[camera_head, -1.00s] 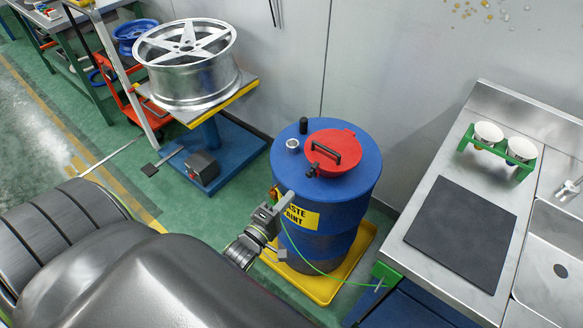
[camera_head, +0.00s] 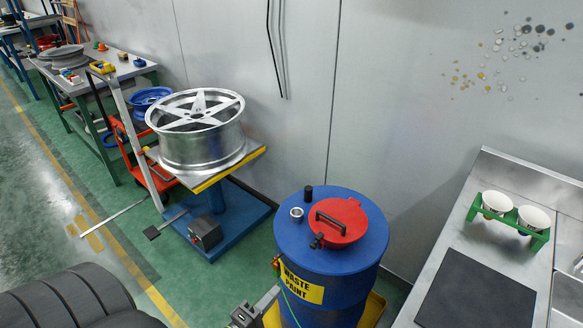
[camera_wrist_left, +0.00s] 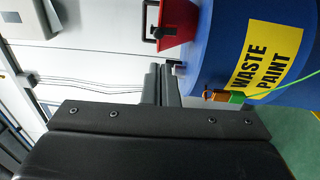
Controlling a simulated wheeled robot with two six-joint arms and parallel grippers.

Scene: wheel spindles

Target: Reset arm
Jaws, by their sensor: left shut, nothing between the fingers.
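My left gripper (camera_head: 256,309) shows at the bottom edge of the head view, in front of the blue waste paint drum (camera_head: 330,232). In the left wrist view its two fingers (camera_wrist_left: 160,82) lie together, shut and empty. They point toward the drum's red lid (camera_wrist_left: 178,25) and the wall, and I cannot tell how near they are. Most of my left arm is below the head view. My right gripper is not in view.
A silver wheel rim (camera_head: 198,140) lies on a blue-based stand (camera_head: 233,222). The drum stands in a yellow tray (camera_head: 373,309). A steel bench (camera_head: 480,197) with a black mat (camera_head: 477,303) and a green cup holder (camera_head: 508,230) is at right.

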